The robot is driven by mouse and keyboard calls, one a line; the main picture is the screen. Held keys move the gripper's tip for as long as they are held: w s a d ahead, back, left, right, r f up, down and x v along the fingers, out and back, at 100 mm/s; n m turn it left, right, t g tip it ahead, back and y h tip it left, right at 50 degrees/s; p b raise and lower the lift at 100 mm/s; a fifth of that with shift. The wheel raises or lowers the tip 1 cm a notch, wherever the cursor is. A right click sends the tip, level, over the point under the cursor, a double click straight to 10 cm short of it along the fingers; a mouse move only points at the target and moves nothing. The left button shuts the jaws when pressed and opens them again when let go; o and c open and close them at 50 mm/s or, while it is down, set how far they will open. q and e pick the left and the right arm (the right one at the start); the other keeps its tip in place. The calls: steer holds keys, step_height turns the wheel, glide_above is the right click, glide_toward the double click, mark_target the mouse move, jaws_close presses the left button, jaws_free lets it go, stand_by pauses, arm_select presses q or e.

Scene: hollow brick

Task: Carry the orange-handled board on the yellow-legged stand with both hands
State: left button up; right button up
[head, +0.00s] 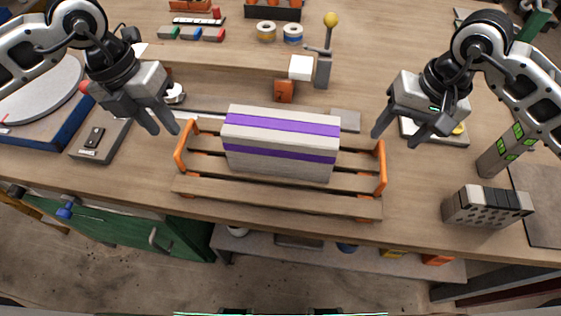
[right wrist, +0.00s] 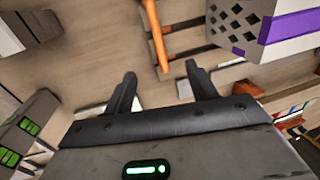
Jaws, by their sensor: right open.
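The slatted wooden board (head: 270,198) lies at the table's front edge. It has an orange left handle (head: 181,148) and an orange right handle (head: 381,167). A pale block with purple bands (head: 280,144) sits on it, and its end shows holes in the right wrist view (right wrist: 238,28). My left gripper (head: 164,130) is open and empty, just above and left of the left handle. My right gripper (head: 396,137) is open and empty, a little right of the right handle. That handle shows beyond its fingers in the right wrist view (right wrist: 154,35). I cannot make out a yellow-legged stand.
A grey box (head: 100,142) and a blue-edged slab (head: 45,105) lie at left. A grey perforated block (head: 487,208) stands at right. Bare table lies right of the board.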

mark_target(179, 147)
arm_select(q)
steer(key=f, duration=0.2)
steer(key=d+f, duration=0.1)
steer(key=f, duration=0.4)
steer(key=shift+s+d+f, duration=0.1)
steer(key=shift+d+f, duration=0.15)
steer(key=shift+f, duration=0.05)
arm_select(e)
steer(key=f, duration=0.2)
steer(key=a+f, duration=0.1)
steer(key=f, duration=0.4)
steer(key=shift+w+a+f, duration=0.15)
steer(key=shift+a+f, duration=0.1)
steer(key=shift+f, duration=0.05)
arm_select(q)
jaws_close()
arm_select(e)
steer(key=c, duration=0.9)
jaws_close()
arm_select(q)
steer(key=shift+r, duration=0.2)
arm_select(e)
steer(key=shift+a+r, duration=0.1)
